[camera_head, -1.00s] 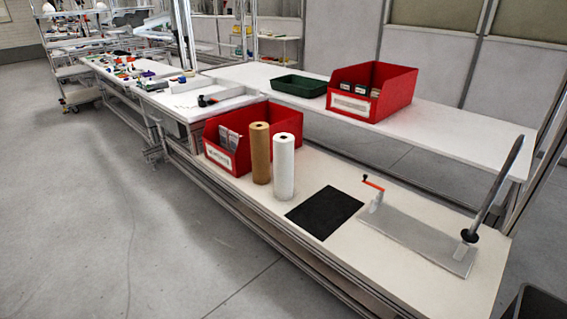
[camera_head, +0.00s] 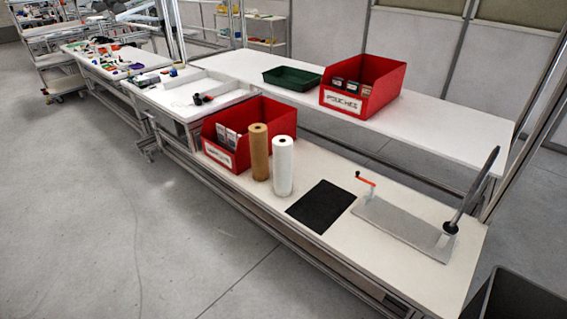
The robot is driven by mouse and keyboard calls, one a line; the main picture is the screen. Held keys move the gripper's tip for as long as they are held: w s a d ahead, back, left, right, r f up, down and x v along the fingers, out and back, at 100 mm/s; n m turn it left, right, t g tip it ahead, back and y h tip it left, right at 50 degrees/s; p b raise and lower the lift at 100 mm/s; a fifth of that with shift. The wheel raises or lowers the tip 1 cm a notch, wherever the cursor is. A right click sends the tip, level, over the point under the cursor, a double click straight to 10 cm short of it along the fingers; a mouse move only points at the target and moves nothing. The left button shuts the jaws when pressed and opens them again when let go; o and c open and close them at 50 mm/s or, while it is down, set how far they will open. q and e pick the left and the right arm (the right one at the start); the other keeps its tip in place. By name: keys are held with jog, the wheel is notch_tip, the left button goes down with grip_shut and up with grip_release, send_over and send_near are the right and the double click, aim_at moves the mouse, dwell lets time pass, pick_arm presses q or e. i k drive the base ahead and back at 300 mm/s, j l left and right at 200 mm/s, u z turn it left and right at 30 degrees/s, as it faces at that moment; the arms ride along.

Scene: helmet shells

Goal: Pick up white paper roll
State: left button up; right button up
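The white paper roll (camera_head: 283,167) stands upright on the near white table (camera_head: 262,208). A brown paper roll (camera_head: 259,152) stands upright close beside it on the left. A red bin (camera_head: 273,115) is just behind the two rolls. Neither of my grippers shows in the head view.
A black mat (camera_head: 321,206) and a grey plate (camera_head: 403,228) with a crank and a tilted dark rod lie right of the rolls. The back table (camera_head: 440,125) holds a green tray (camera_head: 292,79) and another red bin (camera_head: 383,91). A dark container (camera_head: 510,298) stands at the lower right. The floor (camera_head: 95,220) at left is clear.

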aim_at(282, 144)
jog(key=i+j+z, duration=0.1)
jog(key=i+j, duration=0.15)
jog(key=i+j+z, duration=0.1)
jog(key=j, duration=0.3)
jog(key=i+j+z, duration=0.1)
jog(key=i+j, duration=0.2)
jog(key=i+j+z, duration=0.1)
jog(key=j, duration=0.3)
jog(key=i+j+z, duration=0.15)
jog(key=i+j, duration=0.15)
jog(key=i+j+z, duration=0.1)
jog(key=j, duration=0.4)
jog(key=i+j+z, duration=0.1)
jog(key=j, duration=0.3)
jog(key=i+j+z, duration=0.1)
jog(key=i+j, duration=0.15)
jog(key=j, duration=0.15)
